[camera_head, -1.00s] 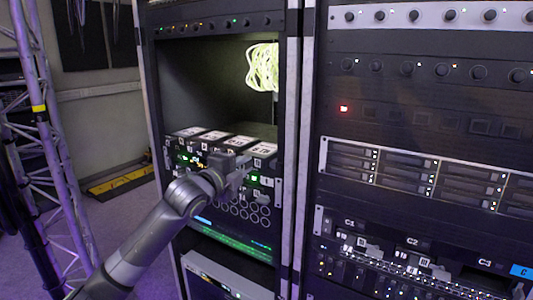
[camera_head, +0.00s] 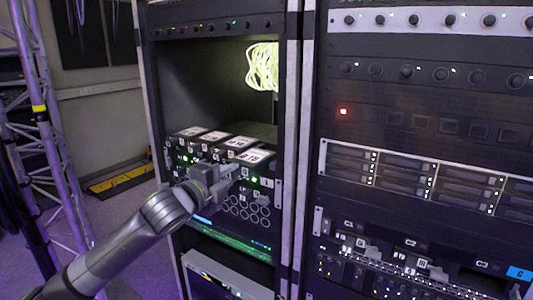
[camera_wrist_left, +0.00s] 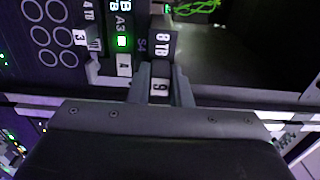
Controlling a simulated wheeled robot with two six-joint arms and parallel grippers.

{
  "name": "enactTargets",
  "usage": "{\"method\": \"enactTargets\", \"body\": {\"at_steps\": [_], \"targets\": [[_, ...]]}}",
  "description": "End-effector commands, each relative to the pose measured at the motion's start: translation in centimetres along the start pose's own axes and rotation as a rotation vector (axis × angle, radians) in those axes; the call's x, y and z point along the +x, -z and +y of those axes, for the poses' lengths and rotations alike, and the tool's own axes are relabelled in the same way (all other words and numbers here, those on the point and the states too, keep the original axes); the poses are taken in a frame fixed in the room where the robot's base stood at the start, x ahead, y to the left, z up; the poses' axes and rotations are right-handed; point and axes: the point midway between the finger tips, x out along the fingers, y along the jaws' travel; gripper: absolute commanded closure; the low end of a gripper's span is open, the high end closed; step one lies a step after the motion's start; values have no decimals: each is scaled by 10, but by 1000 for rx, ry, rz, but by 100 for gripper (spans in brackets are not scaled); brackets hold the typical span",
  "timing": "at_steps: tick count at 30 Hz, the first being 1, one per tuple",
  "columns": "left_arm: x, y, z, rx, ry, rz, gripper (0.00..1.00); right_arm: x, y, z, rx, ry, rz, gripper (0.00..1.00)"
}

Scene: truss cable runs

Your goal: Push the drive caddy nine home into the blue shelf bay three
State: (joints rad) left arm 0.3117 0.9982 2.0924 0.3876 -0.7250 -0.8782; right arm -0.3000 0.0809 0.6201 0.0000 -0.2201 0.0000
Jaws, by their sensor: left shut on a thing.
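My left gripper (camera_head: 232,172) is at the front of the open shelf in the left rack. It is shut on a dark drive caddy (camera_head: 250,156) with a white top label. In the left wrist view the fingers (camera_wrist_left: 160,85) close on the caddy's front end, which shows a 9 label (camera_wrist_left: 160,88); its 8TB label (camera_wrist_left: 163,41) shows beyond. The caddy is at the right end of a row of caddies and sticks out further than its neighbours. How deep it sits is hidden. I cannot pick out a bay-three mark on the shelf. My right gripper is not in view.
Neighbouring caddies (camera_head: 213,135) stand close on the left. A yellow-green cable coil (camera_head: 262,67) hangs above in the dark opening. A rack post (camera_head: 289,150) stands close on the right. A purple truss (camera_head: 45,130) is at far left.

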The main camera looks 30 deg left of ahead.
Motion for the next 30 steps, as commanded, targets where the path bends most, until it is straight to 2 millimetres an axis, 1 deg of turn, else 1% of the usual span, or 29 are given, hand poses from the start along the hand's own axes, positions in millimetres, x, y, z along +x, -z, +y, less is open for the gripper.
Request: {"method": "enactTargets", "body": {"at_steps": [1,9,15,26,30], "targets": [[-5,0,-2,7,1,-1,100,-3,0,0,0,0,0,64],[-29,0,-2,6,-1,-1,100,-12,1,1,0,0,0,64],[-43,0,-2,5,1,0,100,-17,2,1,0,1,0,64],[-46,1,-2,2,2,2,100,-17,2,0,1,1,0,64],[-53,0,-4,4,-1,0,100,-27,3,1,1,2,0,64]]}}
